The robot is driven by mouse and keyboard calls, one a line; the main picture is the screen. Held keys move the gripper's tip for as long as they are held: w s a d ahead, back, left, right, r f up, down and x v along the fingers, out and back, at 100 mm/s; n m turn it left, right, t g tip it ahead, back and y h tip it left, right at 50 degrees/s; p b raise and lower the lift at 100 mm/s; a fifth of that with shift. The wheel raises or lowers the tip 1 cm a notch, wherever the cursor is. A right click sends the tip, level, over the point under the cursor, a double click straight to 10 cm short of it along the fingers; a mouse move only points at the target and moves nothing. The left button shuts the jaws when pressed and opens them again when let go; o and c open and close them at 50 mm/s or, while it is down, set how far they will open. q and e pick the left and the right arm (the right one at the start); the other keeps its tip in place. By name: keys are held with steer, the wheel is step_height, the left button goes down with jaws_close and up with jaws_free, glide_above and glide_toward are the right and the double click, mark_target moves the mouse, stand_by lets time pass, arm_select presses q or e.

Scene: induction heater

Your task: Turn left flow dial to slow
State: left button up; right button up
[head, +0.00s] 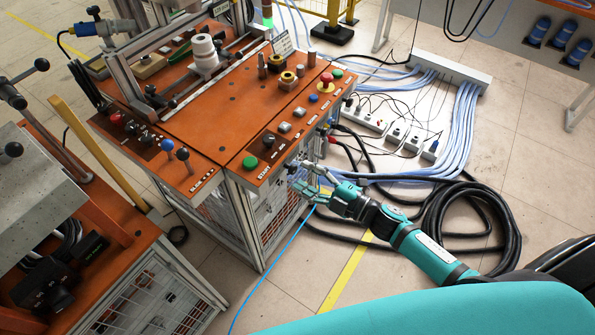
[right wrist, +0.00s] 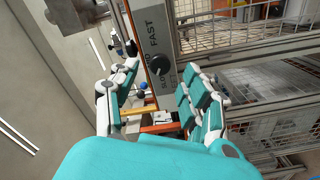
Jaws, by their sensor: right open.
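A black round dial (right wrist: 160,65) sits on a grey panel strip marked SLOW and FAST in the right wrist view. Its exact pointer setting is too small to tell. Whether it is the left one of several dials cannot be told from this view. My right gripper (right wrist: 163,82) is open and empty, its teal finger pads on either side of the dial's line, apart from the dial. In the head view the right gripper (head: 304,178) is beside the front side of the orange-topped machine (head: 232,120), below its top edge. My left gripper is not in view.
A green button (head: 250,162) and other controls line the machine's top edge near the gripper. Black cables (head: 440,215) coil on the floor at right. A blue cable (head: 262,277) runs along the floor. Another orange bench (head: 105,262) stands at left.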

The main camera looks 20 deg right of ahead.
steer(key=v, duration=0.9)
steer(key=s+d+f+m+g+h, duration=0.1)
steer(key=s+d+f+m+h, duration=0.25)
steer(key=f, duration=0.65)
steer(key=s+d+f+m+g+h, duration=0.25)
steer(key=f+m, duration=0.25)
steer(key=f, duration=0.5)
steer(key=s+d+f+m+g+h, duration=0.1)
steer(key=s+d+f+m+h, duration=0.2)
steer(key=f, duration=0.7)
steer(key=s+a+f+m+g, duration=0.2)
steer(key=s+f, duration=0.3)
steer(key=s, duration=0.3)
steer(key=s+a+f+m+g+h, duration=0.1)
steer(key=s+a+f+m+g, duration=0.1)
steer(key=s+f, duration=0.3)
steer(key=s+a+f+m+g+h, duration=0.1)
steer(key=s+a+f+m+g, duration=0.1)
steer(key=s, duration=0.9)
step_height(320, 180, down, 3)
steer(key=a+g, duration=0.1)
steer(key=g, duration=0.1)
steer(key=shift+s+a+g, duration=0.3)
steer(key=shift+a+g, duration=0.05)
